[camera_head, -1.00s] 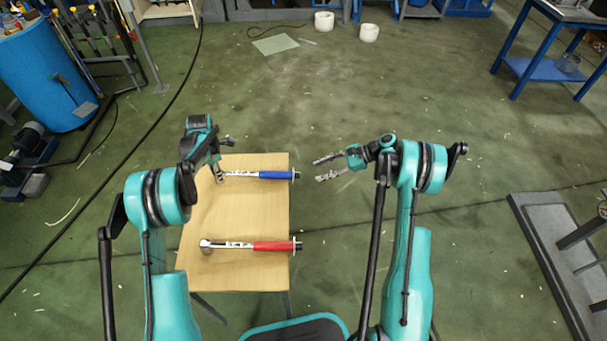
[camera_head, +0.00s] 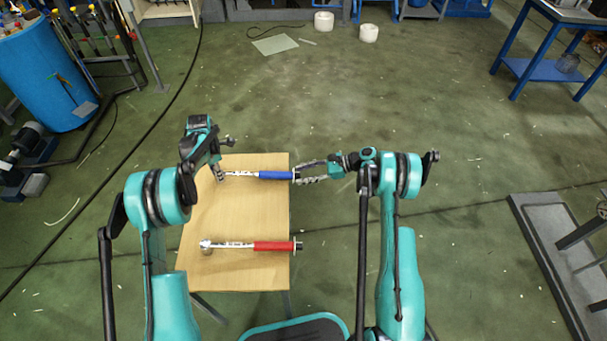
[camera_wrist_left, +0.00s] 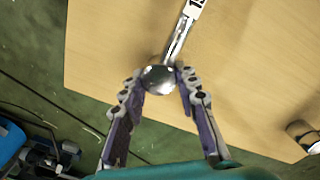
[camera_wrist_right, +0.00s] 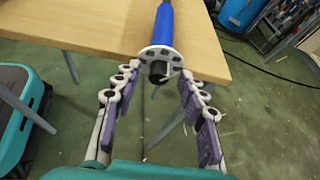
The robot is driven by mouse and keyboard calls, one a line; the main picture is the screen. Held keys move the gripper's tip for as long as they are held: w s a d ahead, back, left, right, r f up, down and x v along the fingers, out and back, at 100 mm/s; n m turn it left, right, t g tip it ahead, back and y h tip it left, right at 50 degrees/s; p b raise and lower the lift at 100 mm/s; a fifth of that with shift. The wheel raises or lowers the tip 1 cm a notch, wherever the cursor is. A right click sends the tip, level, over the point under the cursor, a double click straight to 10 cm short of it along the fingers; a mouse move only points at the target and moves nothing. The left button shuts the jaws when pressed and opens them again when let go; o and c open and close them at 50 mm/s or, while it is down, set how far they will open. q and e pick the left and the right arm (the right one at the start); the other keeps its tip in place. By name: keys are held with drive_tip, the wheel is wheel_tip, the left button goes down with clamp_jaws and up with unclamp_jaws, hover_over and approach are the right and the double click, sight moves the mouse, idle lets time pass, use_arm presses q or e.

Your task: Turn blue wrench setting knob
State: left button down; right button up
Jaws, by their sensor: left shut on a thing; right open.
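The blue wrench (camera_head: 274,175) lies across the far part of the wooden table, its handle end at the right edge. My left gripper (camera_head: 218,175) is shut on its round metal head, which shows between the fingers in the left wrist view (camera_wrist_left: 159,79). The setting knob (camera_wrist_right: 158,72) is the dark end piece behind a pale slotted disc (camera_wrist_right: 161,55) on the handle end. My right gripper (camera_head: 299,174) is open, with its fingers on either side of the knob. In the right wrist view a gap shows between the knob and both fingers.
A red wrench (camera_head: 272,246) lies on the near part of the wooden table (camera_head: 235,215), its handle end also at the right edge. The floor right of the table is clear. A grey platform (camera_head: 550,255) stands further right.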

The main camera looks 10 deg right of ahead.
drive_tip(key=shift+a, duration=0.1)
clamp_jaws()
drive_tip(key=shift+t, duration=0.3)
drive_tip(key=n+t, duration=0.1)
drive_tip(key=n, duration=0.1)
drive_tip(key=n+t, duration=0.4)
drive_tip(key=shift+s+a+f, duration=0.1)
drive_tip(key=shift+s+f, duration=0.25)
drive_tip(key=shift+s, duration=0.05)
idle(0.4)
drive_tip(key=shift+n+t, duration=0.3)
drive_tip(key=shift+t, duration=0.1)
